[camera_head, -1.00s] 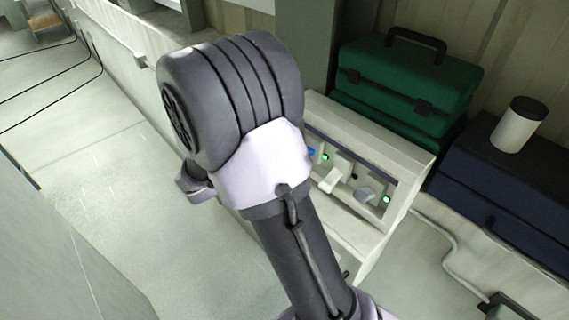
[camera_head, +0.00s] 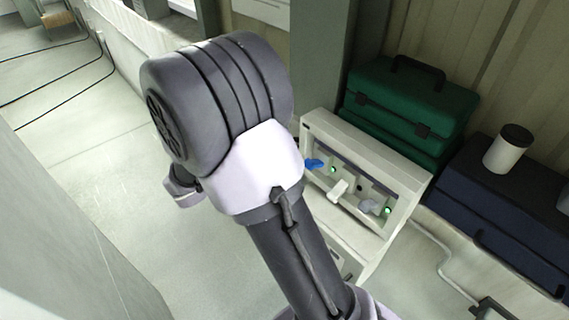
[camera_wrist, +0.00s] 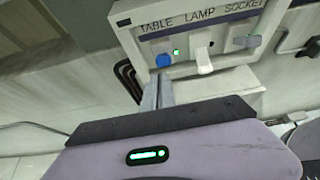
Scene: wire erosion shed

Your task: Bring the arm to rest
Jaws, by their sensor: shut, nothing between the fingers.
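My arm (camera_head: 225,120) stands bent in the middle of the head view, and its gripper end is hidden there behind it. In the wrist view my gripper (camera_wrist: 158,90) is shut and empty, its two fingers together. They point toward the pale control box (camera_wrist: 134,44), just below its blue knob (camera_wrist: 163,60). I cannot tell the exact gap between fingertips and box. The box is lettered TABLE, LAMP, SOCKET and also shows in the head view (camera_head: 408,212), right of my arm.
The box carries a white lever (camera_head: 339,188), a grey knob (camera_head: 368,206) and lit green lamps. Behind it is a green toolbox (camera_head: 410,100). Open floor (camera_head: 90,150) lies to the left.

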